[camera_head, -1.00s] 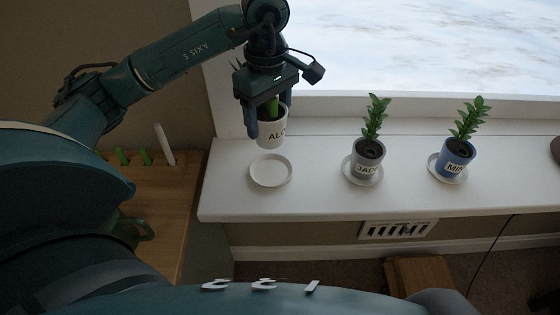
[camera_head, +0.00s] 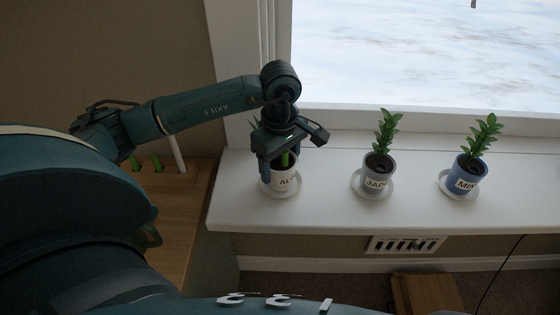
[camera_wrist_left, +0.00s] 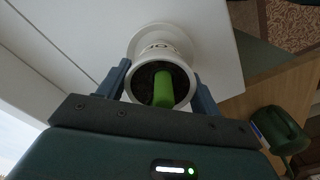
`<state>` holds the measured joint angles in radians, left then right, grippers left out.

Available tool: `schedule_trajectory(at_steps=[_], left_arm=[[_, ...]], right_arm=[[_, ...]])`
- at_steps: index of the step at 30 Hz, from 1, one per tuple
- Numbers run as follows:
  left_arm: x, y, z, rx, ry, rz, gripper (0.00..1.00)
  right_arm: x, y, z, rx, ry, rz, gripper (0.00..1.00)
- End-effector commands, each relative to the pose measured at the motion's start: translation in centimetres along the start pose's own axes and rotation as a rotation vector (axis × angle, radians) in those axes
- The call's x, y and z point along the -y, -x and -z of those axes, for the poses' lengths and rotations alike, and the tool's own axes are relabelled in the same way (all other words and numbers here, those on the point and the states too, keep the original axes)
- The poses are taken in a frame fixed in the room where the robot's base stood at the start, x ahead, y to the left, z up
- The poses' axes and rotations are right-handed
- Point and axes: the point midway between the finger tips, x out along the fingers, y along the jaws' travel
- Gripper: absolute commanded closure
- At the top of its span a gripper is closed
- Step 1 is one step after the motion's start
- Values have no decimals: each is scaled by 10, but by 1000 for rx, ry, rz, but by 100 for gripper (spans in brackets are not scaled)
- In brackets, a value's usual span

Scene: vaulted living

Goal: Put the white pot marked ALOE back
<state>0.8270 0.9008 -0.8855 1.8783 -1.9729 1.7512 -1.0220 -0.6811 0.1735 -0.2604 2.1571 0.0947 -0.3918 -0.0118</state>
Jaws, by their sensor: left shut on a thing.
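The white pot marked ALOE (camera_head: 284,182) is at the left end of the white windowsill, over its white saucer (camera_head: 281,196). My left gripper (camera_head: 281,166) is shut on the pot from above, with a finger on either side. In the left wrist view the pot (camera_wrist_left: 163,50) sits between the two fingers (camera_wrist_left: 160,85), with dark soil and a green stem in it. Whether the pot's base touches the saucer I cannot tell. My right gripper is not in view.
A grey pot marked JADE (camera_head: 377,176) and a blue pot marked MIN (camera_head: 465,176) stand on saucers to the right along the sill (camera_head: 325,205). A wooden surface (camera_head: 190,195) with green items is at the left. A green can (camera_wrist_left: 280,128) shows in the wrist view.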

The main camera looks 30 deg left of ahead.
Motion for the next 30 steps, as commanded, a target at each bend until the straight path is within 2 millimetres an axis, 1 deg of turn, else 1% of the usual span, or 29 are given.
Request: schedule_trajectory(at_steps=[4,5,12,19,22,23,26,30], left_arm=[[0,-4,0,0,0,-1,69],[0,-3,0,0,0,0,33],[0,-2,0,0,0,1,14],[0,-2,0,0,0,1,14],[0,4,0,0,0,0,14],[0,5,0,0,0,-2,14],[-1,21,1,-1,0,-5,14],[-1,52,0,-2,0,-7,14]], right_arm=[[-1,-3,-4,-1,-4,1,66],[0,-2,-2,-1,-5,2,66],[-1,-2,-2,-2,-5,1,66],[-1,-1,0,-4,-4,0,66],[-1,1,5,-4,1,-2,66],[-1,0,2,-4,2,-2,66],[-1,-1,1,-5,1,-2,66],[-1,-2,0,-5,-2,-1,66]])
